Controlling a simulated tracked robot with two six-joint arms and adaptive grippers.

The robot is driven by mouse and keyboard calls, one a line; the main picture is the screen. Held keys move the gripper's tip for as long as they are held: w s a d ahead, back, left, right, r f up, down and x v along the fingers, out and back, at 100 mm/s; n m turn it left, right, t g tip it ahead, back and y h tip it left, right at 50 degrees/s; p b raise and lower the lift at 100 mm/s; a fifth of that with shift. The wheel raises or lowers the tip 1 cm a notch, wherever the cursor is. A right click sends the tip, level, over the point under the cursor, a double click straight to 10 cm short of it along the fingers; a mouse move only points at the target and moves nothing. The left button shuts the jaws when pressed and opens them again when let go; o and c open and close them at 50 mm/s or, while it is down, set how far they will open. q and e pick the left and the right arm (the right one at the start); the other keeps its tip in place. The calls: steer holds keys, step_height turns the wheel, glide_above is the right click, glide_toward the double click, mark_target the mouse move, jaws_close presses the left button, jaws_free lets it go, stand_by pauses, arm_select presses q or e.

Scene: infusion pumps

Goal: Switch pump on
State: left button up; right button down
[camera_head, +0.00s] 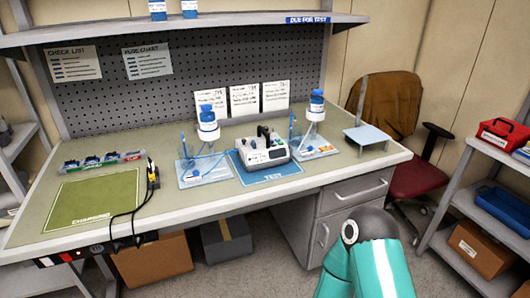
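A white and grey infusion pump (264,152) with a dark handle stands on a blue mat marked TEST (280,176), near the middle of the workbench. Its front faces the near edge of the bench. The display and buttons are too small to read, so I cannot tell whether it is on. Part of my arm shows at the bottom right, below the bench and apart from the pump. Neither of my grippers shows in this view.
Bottle stands with blue-capped bottles (208,122) (316,104) flank the pump. A green CHARGING mat (95,203) lies bare at left, with black cables (152,178) beside it. A small scale-like platform (366,134) stands at right. An office chair (415,175) and shelves are beyond.

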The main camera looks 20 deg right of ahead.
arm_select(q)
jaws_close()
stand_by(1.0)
